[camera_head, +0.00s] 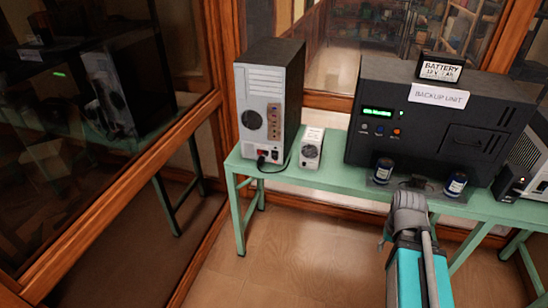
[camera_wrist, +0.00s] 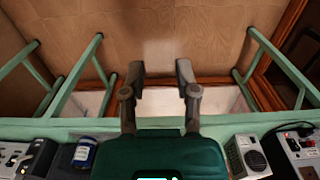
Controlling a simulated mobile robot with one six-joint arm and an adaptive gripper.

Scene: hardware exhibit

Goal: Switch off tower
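The tower (camera_head: 268,105) is a computer case with a light grey back panel and dark sides. It stands upright at the left end of the green table. A small red switch (camera_head: 262,153) and a black power plug show low on its back; its position is too small to read. In the wrist view, part of the tower (camera_wrist: 303,150) shows at the lower right, cut off by the edge. My gripper (camera_head: 411,190) is in front of the table, right of the tower and apart from it. In the wrist view my gripper (camera_wrist: 161,72) has its fingers apart with nothing between them.
The green table (camera_head: 330,174) also bears a small white box (camera_head: 312,150) beside the tower, a large black backup unit (camera_head: 440,115) with a lit green display, and two dark cans (camera_head: 383,170). A wood-framed glass pane (camera_head: 120,170) stands left. The floor (camera_head: 300,250) in front is clear.

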